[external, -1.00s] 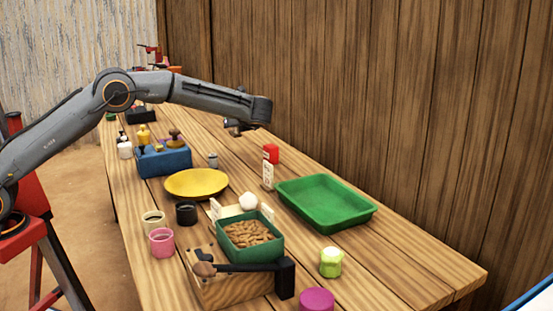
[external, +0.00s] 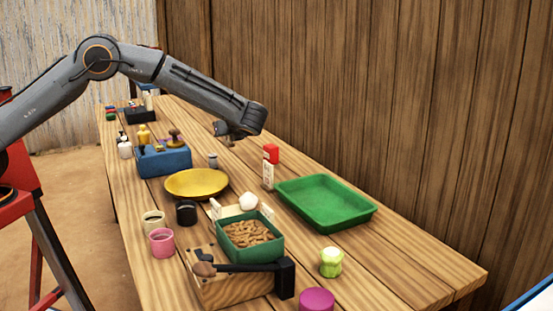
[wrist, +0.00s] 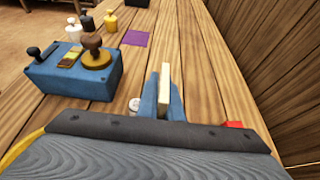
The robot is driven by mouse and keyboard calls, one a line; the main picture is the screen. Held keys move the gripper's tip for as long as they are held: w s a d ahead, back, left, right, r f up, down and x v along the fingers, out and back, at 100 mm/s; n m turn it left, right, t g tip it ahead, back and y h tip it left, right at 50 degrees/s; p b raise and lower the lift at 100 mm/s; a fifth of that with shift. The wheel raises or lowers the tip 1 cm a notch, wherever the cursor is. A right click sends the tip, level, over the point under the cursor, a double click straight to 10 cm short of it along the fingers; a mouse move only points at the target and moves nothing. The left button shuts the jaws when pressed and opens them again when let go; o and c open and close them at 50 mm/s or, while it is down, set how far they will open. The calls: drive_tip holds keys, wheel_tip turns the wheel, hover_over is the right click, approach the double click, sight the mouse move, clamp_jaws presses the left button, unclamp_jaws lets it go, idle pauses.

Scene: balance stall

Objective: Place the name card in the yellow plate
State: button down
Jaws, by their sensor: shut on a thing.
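My gripper (wrist: 168,98) has blue fingers shut on a thin, cream-coloured upright piece, seen edge-on, which looks like the name card (wrist: 164,84). In the external view my gripper (external: 225,130) hangs above the table, behind and to the right of the yellow plate (external: 197,184); the card is too small to make out there. The plate lies flat, and its visible top looks empty. In the wrist view only a yellow strip of the plate (wrist: 20,148) shows at the lower left, mostly hidden by my wrist.
A blue stamp box (external: 163,158) stands behind the plate. A dark cup (external: 186,213) is in front of it. A red-topped white box (external: 269,170) and green tray (external: 330,222) are to the right, near the wooden wall. A purple square (wrist: 137,38) lies on the table.

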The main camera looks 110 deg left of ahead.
drive_tip(key=s+d+r+p, duration=0.1)
drive_tip(key=s+d+p, duration=0.1)
drive_tip(key=d+p, duration=0.45)
drive_tip(key=s+d+r+p, duration=0.2)
drive_tip(key=d+p, duration=0.1)
drive_tip(key=d, duration=0.6)
drive_tip(key=shift+w+d+f+b, duration=0.15)
drive_tip(key=shift+f+b, duration=1.6)
drive_tip(key=shift+f, duration=1.1)
drive_tip(key=shift+w+d+f+b, duration=0.1)
drive_tip(key=shift+f+b, duration=1.65)
drive_tip(key=shift+f, duration=1.05)
drive_tip(key=c, duration=1.8)
unclamp_jaws()
drive_tip(key=shift+c, duration=0.2)
drive_tip(key=shift+r, duration=0.1)
wheel_tip(320, 180, up, 7)
drive_tip(key=p, duration=0.4)
drive_tip(key=shift+p, duration=0.35)
